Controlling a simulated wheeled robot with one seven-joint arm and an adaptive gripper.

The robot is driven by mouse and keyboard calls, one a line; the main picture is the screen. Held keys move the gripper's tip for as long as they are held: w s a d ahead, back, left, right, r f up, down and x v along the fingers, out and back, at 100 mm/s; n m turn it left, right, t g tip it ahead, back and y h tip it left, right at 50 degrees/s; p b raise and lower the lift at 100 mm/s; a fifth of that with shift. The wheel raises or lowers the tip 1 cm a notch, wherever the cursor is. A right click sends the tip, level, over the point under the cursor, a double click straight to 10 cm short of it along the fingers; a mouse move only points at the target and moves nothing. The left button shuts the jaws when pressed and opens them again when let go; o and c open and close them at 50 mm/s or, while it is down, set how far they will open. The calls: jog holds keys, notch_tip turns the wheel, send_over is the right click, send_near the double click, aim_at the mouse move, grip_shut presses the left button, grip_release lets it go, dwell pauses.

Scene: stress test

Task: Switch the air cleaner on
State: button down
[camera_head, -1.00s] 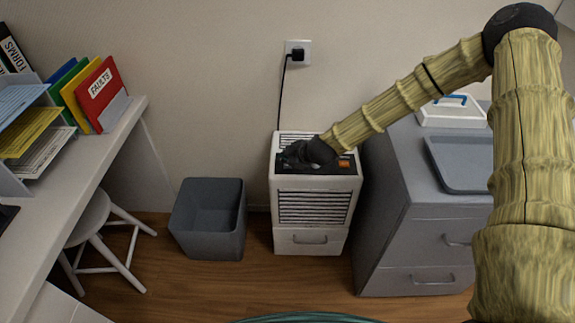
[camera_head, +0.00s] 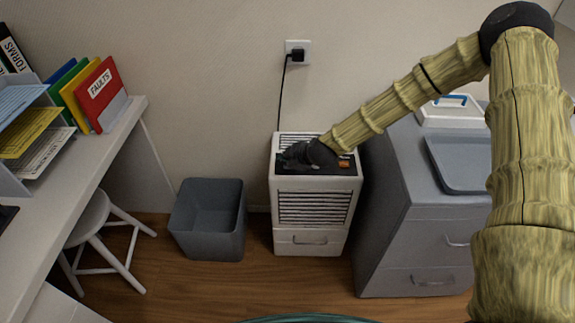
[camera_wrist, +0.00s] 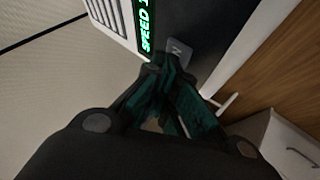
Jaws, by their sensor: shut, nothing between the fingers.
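The air cleaner (camera_head: 312,208) is a white box with slatted vents, standing on the floor against the wall. Its top has a dark panel with an orange part (camera_head: 344,164) at the right. My gripper (camera_head: 290,158) is over this panel, its fingers shut and empty. In the wrist view, my gripper's fingertips (camera_wrist: 177,74) are close to a small grey key (camera_wrist: 178,50) with a pale mark; I cannot tell whether they touch. A lit green display (camera_wrist: 146,25) beside it reads "SPEED" and a partly cut-off character. My gripper hides part of the panel in the head view.
A black cord runs from the air cleaner up to a wall socket (camera_head: 298,45). A grey bin (camera_head: 208,240) stands to the left, a grey drawer cabinet (camera_head: 400,235) close to the right. A white desk (camera_head: 60,215) and stool (camera_head: 92,222) are farther left.

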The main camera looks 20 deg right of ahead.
aim_at(285, 167)
jog(key=shift+r+p, duration=0.4)
jog(key=shift+r, duration=0.15)
notch_tip(285, 167, up, 6)
jog(key=p, duration=0.4)
dwell(0.3)
dwell(2.0)
